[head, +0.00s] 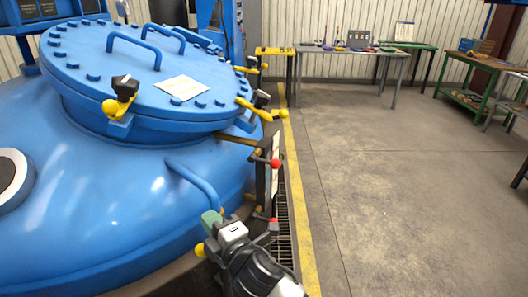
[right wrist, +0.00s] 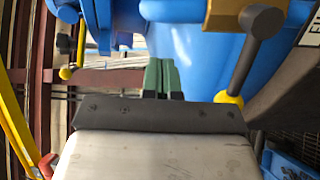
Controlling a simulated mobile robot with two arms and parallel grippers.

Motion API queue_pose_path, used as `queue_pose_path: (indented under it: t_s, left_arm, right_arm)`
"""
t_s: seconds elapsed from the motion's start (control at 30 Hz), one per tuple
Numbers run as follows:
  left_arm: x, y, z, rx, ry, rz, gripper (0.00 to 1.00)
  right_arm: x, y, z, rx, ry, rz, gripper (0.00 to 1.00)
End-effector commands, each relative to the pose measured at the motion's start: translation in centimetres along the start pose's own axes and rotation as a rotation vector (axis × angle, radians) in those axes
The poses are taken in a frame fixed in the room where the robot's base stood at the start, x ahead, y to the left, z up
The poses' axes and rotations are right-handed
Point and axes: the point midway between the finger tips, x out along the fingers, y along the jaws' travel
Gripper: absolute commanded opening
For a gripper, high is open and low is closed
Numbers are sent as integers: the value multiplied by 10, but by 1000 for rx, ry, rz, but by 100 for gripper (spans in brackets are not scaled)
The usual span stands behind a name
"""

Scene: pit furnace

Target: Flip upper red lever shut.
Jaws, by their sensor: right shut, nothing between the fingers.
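The upper red lever (head: 276,163) is a short dark handle with a red ball end, on the dark upright panel (head: 263,185) at the right side of the blue furnace. A second red-ended lever (head: 272,220) sits lower on that panel. My right gripper (head: 212,218) is left of the lower lever and below the upper one, apart from both. Its green fingers (right wrist: 160,77) are together with nothing between them. In the right wrist view a red piece (right wrist: 47,165) shows at the lower left; I cannot tell which lever it is. My left gripper is out of view.
The blue furnace (head: 90,190) and its bolted lid (head: 145,70) fill the left. A blue curved pipe (head: 195,182) rises close to my right gripper. Yellow-ended clamps (head: 262,112) stick out from the lid. Floor right of the yellow line (head: 300,190) is clear.

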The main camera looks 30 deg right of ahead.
Motion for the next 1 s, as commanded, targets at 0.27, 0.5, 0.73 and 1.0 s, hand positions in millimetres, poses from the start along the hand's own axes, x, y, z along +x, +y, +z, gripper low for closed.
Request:
queue_pose_path:
  t_s: [0.27, 0.5, 0.73, 1.0]
  left_arm:
    - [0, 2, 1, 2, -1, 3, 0]
    - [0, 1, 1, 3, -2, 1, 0]
    - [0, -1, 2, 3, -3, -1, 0]
    - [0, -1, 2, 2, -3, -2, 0]
  right_arm:
    - [43, 66, -60, -604, 342, 368, 0]
    - [61, 87, -105, -1383, 730, 744, 0]
    - [80, 78, -70, -2109, 1162, 946, 0]
    - [94, 121, 67, 2315, -1620, -679, 0]
